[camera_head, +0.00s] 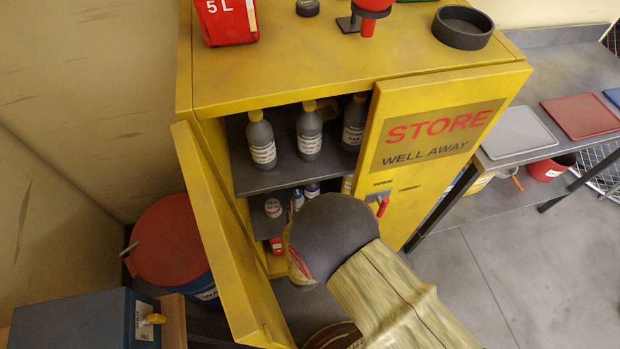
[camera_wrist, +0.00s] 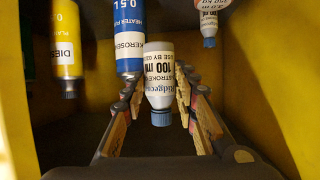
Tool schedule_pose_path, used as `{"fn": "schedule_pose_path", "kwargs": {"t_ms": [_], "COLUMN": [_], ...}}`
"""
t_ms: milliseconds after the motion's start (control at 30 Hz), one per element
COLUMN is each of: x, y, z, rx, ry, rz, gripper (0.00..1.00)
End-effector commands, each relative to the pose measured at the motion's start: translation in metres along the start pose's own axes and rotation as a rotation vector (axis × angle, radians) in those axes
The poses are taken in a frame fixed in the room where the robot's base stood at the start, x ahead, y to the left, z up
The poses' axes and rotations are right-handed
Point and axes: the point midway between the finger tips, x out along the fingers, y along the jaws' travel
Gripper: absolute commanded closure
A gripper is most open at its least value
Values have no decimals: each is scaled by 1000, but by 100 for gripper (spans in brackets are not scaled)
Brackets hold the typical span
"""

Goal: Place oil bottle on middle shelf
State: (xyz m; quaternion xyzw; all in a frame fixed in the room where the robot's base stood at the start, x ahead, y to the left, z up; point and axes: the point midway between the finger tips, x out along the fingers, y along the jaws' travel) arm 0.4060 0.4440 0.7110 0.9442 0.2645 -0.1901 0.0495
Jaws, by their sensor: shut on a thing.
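A small white bottle labelled 100 ml, apparently two-stroke oil (camera_wrist: 160,75), with a grey-blue cap, appears cap-down in the wrist view. My gripper (camera_wrist: 160,92) is shut on it, one finger on each side. I cannot tell whether its base touches a shelf. In the head view my arm hides the gripper. The yellow cabinet (camera_head: 330,75) stands open. Its upper shelf (camera_head: 270,180) holds grey bottles with yellow caps (camera_head: 309,130). On the shelf below (camera_head: 262,226) are small containers, including a white-labelled one (camera_head: 273,207) and blue-capped bottles (camera_head: 312,190).
A blue-and-white kerosene bottle (camera_wrist: 129,40) and a yellow diesel bottle (camera_wrist: 66,50) are left of the held bottle; a white bottle (camera_wrist: 208,20) is right. The left door (camera_head: 225,240) and right STORE door (camera_head: 430,150) flank the opening. A red-lidded drum (camera_head: 168,240) stands left.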

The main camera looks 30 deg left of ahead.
Motion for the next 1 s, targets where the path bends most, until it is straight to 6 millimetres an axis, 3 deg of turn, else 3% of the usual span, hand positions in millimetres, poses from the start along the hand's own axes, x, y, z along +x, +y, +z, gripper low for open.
{"fn": "schedule_pose_path", "kwargs": {"t_ms": [367, 500, 633, 867, 1000], "x": [91, 119, 136, 148, 160], "y": [-16, -20, -22, -25, -25], "z": [7, 23, 32, 36, 52], "rx": [2, 1, 1, 1, 0], "ry": [3, 2, 1, 2, 0], "rz": [1, 1, 1, 0, 0], "gripper": [100, 100, 100, 100, 100]}}
